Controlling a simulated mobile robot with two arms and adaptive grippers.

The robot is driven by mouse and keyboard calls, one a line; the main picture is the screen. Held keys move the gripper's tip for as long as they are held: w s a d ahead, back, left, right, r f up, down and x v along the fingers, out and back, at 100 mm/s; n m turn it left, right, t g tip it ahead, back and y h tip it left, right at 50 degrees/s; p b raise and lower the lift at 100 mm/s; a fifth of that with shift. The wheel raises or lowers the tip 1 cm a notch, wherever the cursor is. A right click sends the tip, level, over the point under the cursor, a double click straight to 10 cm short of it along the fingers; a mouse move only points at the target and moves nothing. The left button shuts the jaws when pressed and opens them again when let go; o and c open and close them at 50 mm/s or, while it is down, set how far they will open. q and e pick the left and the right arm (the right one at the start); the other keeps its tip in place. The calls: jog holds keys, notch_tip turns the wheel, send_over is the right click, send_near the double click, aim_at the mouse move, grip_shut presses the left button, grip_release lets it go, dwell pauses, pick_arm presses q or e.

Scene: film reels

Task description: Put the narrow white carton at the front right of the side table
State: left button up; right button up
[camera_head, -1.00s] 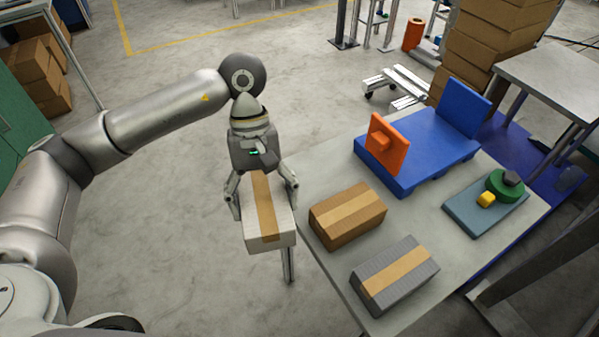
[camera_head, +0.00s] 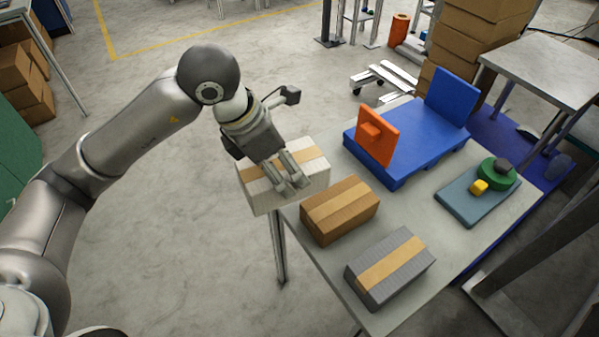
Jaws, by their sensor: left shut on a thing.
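The white carton (camera_head: 261,197) with a tan tape band is held by my left gripper (camera_head: 291,179). It hangs at the left edge of the side table (camera_head: 410,211), beside the brown carton. My left gripper is shut on it from above, and its fingers hide part of the carton's top. I cannot tell whether the carton touches the table. My right gripper is not in view.
A brown carton (camera_head: 340,211) and a grey carton (camera_head: 376,280) stand along the table's near left side. A blue platform (camera_head: 411,147) with an orange plate (camera_head: 377,135) stands behind. A blue-grey tray (camera_head: 457,207) holds small items at right. Bare tabletop lies between.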

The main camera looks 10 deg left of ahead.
aim_at(294, 143)
pick_arm(q)
jog(key=shift+w+d+r+n, duration=0.1)
jog(key=shift+w+r+n, duration=0.1)
jog(key=shift+n, duration=0.4)
jog(key=shift+w, duration=0.3)
jog(key=w+f, duration=0.1)
jog(key=w, duration=0.1)
jog(key=w+f+p, duration=0.1)
jog(key=w, duration=0.2)
jog(key=w+f+p, duration=0.1)
jog(key=w, duration=0.1)
jog(key=shift+w+f, duration=0.2)
jog(key=shift+w, duration=0.15)
jog(key=w+f, duration=0.2)
jog(key=f, duration=0.1)
jog(key=w+f+p, duration=0.1)
jog(key=w+f, duration=0.2)
jog(key=shift+w+f, duration=0.1)
jog(key=shift+w, duration=0.1)
jog(key=shift+w+f, duration=0.1)
jog(key=shift+f, duration=0.2)
notch_tip(294, 143, down, 2)
jog(key=shift+f+p, duration=0.2)
jog(key=shift+p, duration=0.45)
jog(key=shift+f, duration=0.3)
jog(key=o, duration=1.2)
jog(key=shift+o, duration=0.2)
jog(key=shift+a, duration=0.2)
jog(key=shift+r, duration=0.1)
